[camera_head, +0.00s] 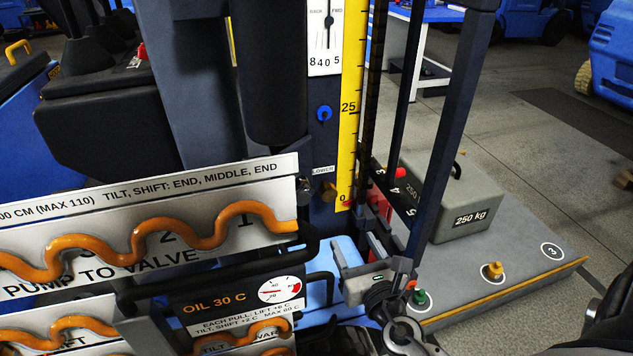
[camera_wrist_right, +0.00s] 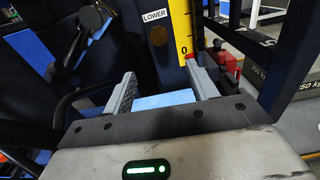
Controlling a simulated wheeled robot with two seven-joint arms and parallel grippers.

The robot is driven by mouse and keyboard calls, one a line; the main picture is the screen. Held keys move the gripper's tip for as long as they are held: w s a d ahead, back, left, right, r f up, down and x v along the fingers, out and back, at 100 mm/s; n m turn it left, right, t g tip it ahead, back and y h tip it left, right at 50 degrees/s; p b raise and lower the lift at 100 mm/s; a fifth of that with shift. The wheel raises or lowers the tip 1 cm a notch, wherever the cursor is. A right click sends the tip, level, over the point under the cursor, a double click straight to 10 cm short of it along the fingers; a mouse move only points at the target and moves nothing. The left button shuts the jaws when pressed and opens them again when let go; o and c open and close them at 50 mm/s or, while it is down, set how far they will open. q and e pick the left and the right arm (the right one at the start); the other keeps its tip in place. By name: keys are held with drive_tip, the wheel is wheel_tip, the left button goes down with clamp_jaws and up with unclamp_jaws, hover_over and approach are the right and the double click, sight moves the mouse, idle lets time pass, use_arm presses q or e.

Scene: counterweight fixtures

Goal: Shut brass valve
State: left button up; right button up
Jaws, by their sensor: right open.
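The brass valve (camera_head: 328,191) is a small brass knob on the dark blue column, under a label reading LOWER. It also shows in the right wrist view (camera_wrist_right: 158,36), seen nearly end-on beyond the fingertips. Whether it is open or shut cannot be told. My right gripper (camera_head: 356,246) is open and empty, below the knob and a little to its right in the head view. In the right wrist view its two fingers (camera_wrist_right: 162,82) stand apart with the blue surface behind them, and the knob lies above the gap, untouched. My left gripper is not in view.
A yellow scale (camera_head: 348,130) and black uprights (camera_head: 445,130) stand right of the knob. Orange hoses (camera_head: 160,235) on white boards and an oil gauge panel (camera_head: 235,305) crowd the left. A grey 250 kg weight (camera_head: 452,195) sits on a platform (camera_head: 525,245) at right.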

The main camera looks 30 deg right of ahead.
sight(330, 196)
drive_tip(key=w+d, duration=0.1)
drive_tip(key=w, duration=0.4)
drive_tip(key=w+d+n, duration=0.1)
drive_tip(key=w, duration=0.4)
drive_tip(key=w+d+n, duration=0.1)
drive_tip(key=w+d, duration=0.1)
drive_tip(key=w, duration=0.4)
drive_tip(key=shift+w+r, duration=0.1)
drive_tip(key=shift+r, duration=0.1)
drive_tip(key=c, duration=1)
